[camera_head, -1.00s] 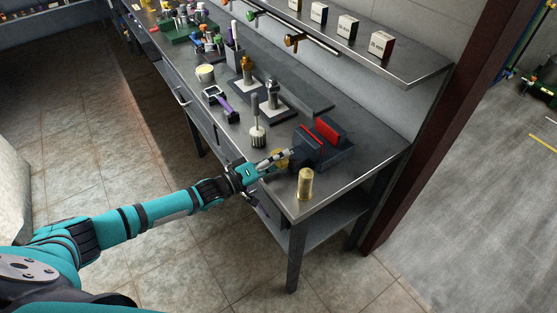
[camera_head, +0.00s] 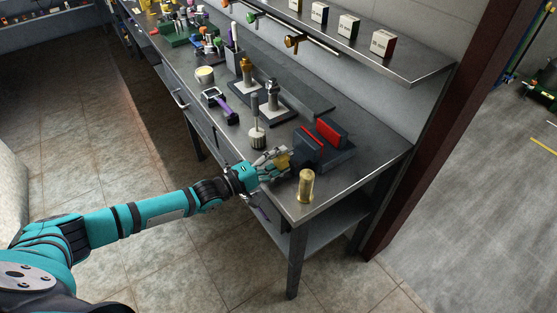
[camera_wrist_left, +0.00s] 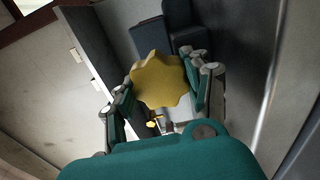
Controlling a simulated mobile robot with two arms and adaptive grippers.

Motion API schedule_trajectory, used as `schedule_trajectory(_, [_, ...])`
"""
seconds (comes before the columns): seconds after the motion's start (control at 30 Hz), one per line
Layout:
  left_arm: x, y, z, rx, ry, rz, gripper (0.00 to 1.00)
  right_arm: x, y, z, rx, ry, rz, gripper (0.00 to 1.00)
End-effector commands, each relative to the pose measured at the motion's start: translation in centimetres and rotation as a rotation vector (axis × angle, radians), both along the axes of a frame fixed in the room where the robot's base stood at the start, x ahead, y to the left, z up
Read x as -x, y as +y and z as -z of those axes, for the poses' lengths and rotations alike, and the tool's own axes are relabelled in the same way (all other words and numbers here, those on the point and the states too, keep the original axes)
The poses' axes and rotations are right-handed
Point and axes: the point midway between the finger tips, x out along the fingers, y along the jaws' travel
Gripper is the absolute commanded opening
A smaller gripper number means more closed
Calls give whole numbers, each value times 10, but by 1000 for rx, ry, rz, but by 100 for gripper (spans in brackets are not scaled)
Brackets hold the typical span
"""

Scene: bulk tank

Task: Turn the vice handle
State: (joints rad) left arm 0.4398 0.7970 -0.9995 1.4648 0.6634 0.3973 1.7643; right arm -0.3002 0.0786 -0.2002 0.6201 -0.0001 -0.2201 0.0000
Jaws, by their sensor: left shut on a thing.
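The vice (camera_head: 322,146) is dark grey with red jaw faces and stands near the right front end of the workbench. Its handle (camera_wrist_left: 158,80) is a yellow lobed knob; in the head view it is a small yellow patch, partly covered by the fingers. My left gripper (camera_head: 274,160) reaches the knob from the left at the bench's front edge. In the left wrist view, the fingers stand on both sides of the knob and are shut on it. The vice body (camera_wrist_left: 170,32) shows dark behind the knob. My right gripper is in neither view.
A brass cylinder (camera_head: 306,186) stands on the workbench (camera_head: 340,182) close to the front of the vice. A brush-like tool (camera_head: 257,135) stands upright behind the gripper. Two posts on dark plates and a purple-handled tool lie further left. A shelf (camera_head: 420,70) holds small boxes above.

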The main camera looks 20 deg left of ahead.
Motion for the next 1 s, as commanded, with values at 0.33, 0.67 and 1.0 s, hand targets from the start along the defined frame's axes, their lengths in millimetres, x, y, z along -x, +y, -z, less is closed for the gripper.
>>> schedule_trajectory(0.33, [1,0,3,-4,5,1,54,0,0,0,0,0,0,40])
schedule_trajectory(0.67, [0,0,1,-2,1,1,73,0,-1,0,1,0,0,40])
schedule_trajectory(1.0, [25,21,2,-4,4,-1,73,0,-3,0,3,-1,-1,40])
